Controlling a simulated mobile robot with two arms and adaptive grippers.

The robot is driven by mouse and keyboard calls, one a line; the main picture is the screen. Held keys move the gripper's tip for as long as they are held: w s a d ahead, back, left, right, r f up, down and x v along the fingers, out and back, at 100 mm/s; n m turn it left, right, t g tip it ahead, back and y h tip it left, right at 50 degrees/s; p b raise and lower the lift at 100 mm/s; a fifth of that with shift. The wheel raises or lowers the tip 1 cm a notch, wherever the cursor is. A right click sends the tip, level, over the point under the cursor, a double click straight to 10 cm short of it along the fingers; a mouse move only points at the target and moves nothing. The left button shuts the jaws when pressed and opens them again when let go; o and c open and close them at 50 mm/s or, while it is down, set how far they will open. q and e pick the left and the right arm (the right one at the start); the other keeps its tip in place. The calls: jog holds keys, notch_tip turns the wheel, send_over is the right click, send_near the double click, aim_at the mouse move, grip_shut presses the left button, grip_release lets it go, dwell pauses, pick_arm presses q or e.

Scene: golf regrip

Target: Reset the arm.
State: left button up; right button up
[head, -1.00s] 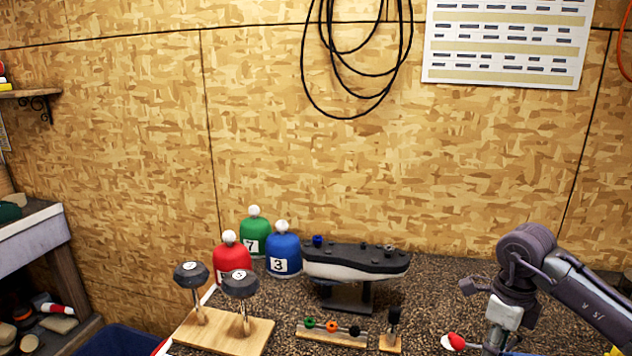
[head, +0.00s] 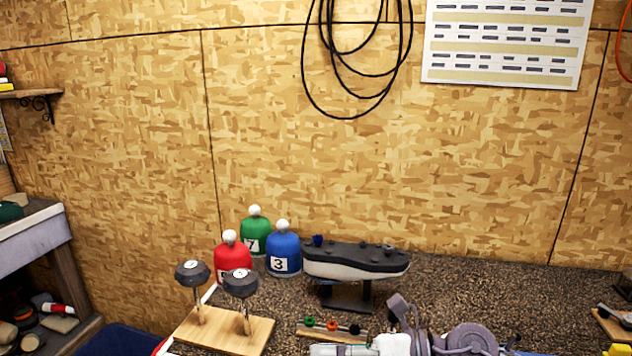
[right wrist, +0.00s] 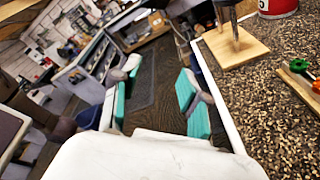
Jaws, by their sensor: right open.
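My right gripper (head: 338,349) is low at the bottom edge of the head view, partly cut off, with a teal-edged finger pointing left. In the right wrist view my right gripper (right wrist: 155,100) is open, its two teal pads wide apart with nothing between them. It points past the bench edge, with the floor beyond. My left gripper is in neither view.
On the speckled bench (head: 500,290) are a wooden stand (head: 222,333) with two club heads, red (head: 231,262), green (head: 255,226) and blue (head: 284,254) covers, a golf shoe (head: 355,262) on a stand, and a small rack (head: 333,331) close to my right arm.

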jog(key=w+d+r+m+t+h, duration=0.2)
jog(key=d+r+m+t, duration=0.1)
jog(key=m+t, duration=0.65)
jog(key=w+d+r+m+t+h, duration=0.1)
jog(key=d+r+m+t+h, duration=0.15)
jog(key=m+t, duration=0.7)
jog(key=s+d+f+m+g+h, duration=0.35)
jog(key=d+f+m+h, duration=0.25)
jog(key=f+m, duration=0.3)
jog(key=s+d+f+m+g+h, duration=0.2)
jog(key=d+f+m+g+h, duration=0.4)
jog(key=f+m, duration=0.25)
jog(key=s+f+m+g, duration=0.2)
jog(key=s+f+g, duration=0.3)
jog(key=s, duration=0.5)
jog(key=s+f+m+g, duration=0.35)
jog(key=s+f, duration=0.35)
jog(key=s, duration=0.4)
notch_tip(320, 180, down, 25)
jog(key=n+g, duration=0.1)
jog(key=s+d+f, duration=0.2)
jog(key=s+f, duration=0.6)
jog(key=s+d+f+g, duration=0.1)
jog(key=s+f, duration=0.8)
jog(key=shift+d+g+y, duration=0.3)
jog(key=shift+d+y, duration=0.05)
